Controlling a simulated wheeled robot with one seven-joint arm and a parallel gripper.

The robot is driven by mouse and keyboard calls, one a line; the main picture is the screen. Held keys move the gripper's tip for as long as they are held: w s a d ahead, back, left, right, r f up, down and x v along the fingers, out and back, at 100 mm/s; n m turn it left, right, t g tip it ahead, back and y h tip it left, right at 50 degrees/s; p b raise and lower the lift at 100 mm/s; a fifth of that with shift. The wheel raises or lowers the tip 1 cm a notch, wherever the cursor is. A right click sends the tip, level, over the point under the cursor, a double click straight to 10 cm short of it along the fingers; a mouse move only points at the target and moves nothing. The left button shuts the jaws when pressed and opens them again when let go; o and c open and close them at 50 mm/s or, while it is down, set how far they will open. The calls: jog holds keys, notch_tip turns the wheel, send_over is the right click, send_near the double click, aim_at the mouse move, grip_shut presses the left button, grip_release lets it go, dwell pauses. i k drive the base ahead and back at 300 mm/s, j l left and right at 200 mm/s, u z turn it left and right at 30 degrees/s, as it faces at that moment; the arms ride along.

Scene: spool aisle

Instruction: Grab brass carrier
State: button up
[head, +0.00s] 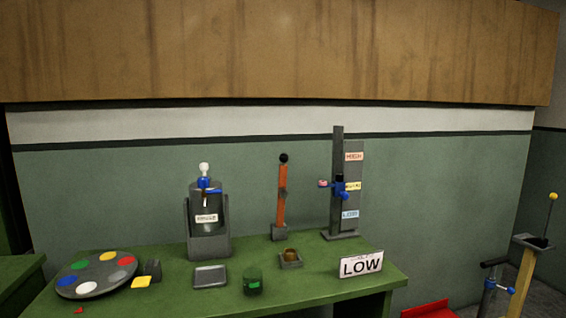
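A small round brown-gold piece (290,253), which looks like the brass carrier, sits in a shallow grey square holder (291,264) on the green table (325,291). It is toward the right of the table, in front of an orange lever. It is too small to make out its details. My gripper is not in view, so nothing of mine shows near the piece.
A dark green can (253,281) and an empty grey tray (210,276) stand left of the holder. A "LOW" sign (361,265) stands to its right. Behind are the orange lever (281,195), a grey column (338,190) and a grey dispenser (208,225). A colour disc (98,273) lies at left.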

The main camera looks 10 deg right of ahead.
aim_at(288, 257)
jog(key=i+l, duration=0.25)
jog(key=l, duration=0.15)
jog(key=i+l, duration=0.25)
jog(key=l, duration=0.15)
jog(key=i+l, duration=0.25)
jog(key=l, duration=0.15)
jog(key=i+l, duration=0.25)
jog(key=l, duration=0.2)
jog(key=i+l, duration=0.25)
jog(key=l, duration=0.15)
jog(key=i+l, duration=0.25)
jog(key=l, duration=0.15)
jog(key=i+l, duration=0.25)
jog(key=l, duration=0.15)
jog(key=i+l, duration=0.25)
jog(key=l, duration=0.15)
jog(key=i+l+u, duration=0.1)
jog(key=l+u, duration=0.2)
jog(key=u, duration=0.15)
jog(key=i+l+u, duration=0.1)
jog(key=l+u, duration=0.2)
jog(key=u, duration=0.2)
jog(key=l+u, duration=0.3)
jog(key=u, duration=0.15)
jog(key=i+z, duration=0.15)
jog(key=k+j, duration=0.05)
